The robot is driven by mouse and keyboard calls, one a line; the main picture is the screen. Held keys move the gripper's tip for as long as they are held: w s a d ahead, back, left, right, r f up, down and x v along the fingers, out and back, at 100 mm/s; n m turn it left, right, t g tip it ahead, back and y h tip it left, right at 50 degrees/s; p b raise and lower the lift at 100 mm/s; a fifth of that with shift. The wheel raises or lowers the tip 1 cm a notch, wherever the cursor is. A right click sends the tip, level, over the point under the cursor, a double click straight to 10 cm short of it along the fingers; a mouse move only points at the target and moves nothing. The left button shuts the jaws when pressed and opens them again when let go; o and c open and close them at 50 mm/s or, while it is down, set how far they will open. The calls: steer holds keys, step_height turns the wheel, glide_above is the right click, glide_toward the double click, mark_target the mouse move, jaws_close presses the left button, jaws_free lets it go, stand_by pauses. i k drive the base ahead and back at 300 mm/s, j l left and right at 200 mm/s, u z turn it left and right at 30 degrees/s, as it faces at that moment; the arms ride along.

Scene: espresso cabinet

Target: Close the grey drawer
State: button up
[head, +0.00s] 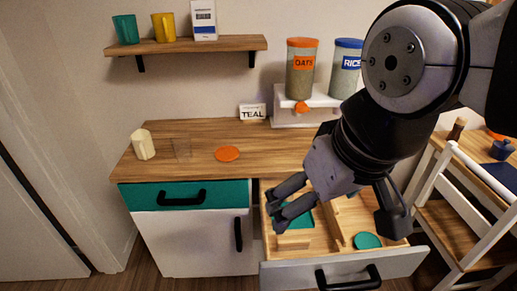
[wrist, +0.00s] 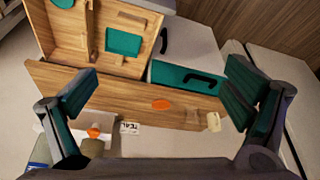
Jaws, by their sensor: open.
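The grey drawer (head: 402,263) is pulled out below the counter at the right. Its front has a black bar handle (head: 348,279). Its wooden inside has a divider (head: 334,226), a teal square piece (head: 292,217) and a teal round piece (head: 367,240). In the wrist view the open fingers (wrist: 162,78) frame the counter, and the drawer's inside (wrist: 60,38) shows at upper left. The handle is not visible there.
A shut teal drawer (head: 150,195) and a grey door (head: 200,240) are left of it. The counter (head: 200,140) holds a cream cup (head: 143,144), a clear glass (head: 182,149), an orange disc (head: 227,154) and a TEAL sign (head: 252,111). A wooden cart (head: 470,200) stands right.

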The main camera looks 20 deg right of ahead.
mark_target(326, 266)
steer(key=k+l, duration=1.1)
